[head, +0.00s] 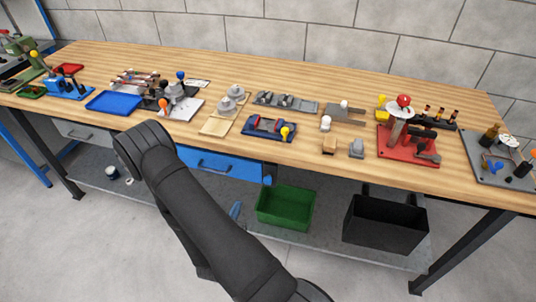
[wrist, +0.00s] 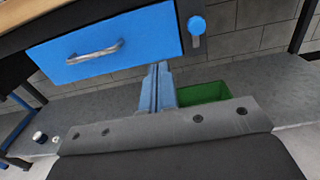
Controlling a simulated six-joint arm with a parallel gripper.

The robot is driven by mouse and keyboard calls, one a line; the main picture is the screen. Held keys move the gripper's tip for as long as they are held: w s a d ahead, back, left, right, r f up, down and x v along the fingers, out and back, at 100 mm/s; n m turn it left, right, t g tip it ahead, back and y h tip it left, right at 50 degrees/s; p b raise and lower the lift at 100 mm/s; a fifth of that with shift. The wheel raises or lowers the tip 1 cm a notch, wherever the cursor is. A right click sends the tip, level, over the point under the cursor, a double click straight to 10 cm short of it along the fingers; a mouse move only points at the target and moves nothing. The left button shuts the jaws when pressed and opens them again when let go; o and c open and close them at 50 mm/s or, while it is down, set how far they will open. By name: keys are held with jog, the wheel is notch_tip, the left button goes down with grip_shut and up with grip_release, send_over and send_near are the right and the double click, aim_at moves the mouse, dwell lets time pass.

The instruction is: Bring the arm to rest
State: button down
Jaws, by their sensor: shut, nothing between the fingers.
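My gripper (wrist: 158,78) shows in the wrist view with its two blue fingers together and nothing between them. It is in front of the bench, below the blue drawer (wrist: 108,48) and left of the green bin (wrist: 203,92) in that view. In the head view my dark arm (head: 205,215) reaches up from the bottom edge and bends in front of the bench. The gripper is mostly hidden behind the arm there.
The wooden bench (head: 340,82) carries several fixtures and trays. The blue drawer (head: 220,165) is under its top, with a blue knob (wrist: 197,25) beside it. A green bin (head: 286,207) and a black bin (head: 385,222) stand on the lower shelf. The floor in front is clear.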

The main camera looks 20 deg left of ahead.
aim_at(252, 171)
jog(key=shift+w, duration=0.15)
jog(key=w, duration=1.3)
jog(key=shift+w, duration=0.5)
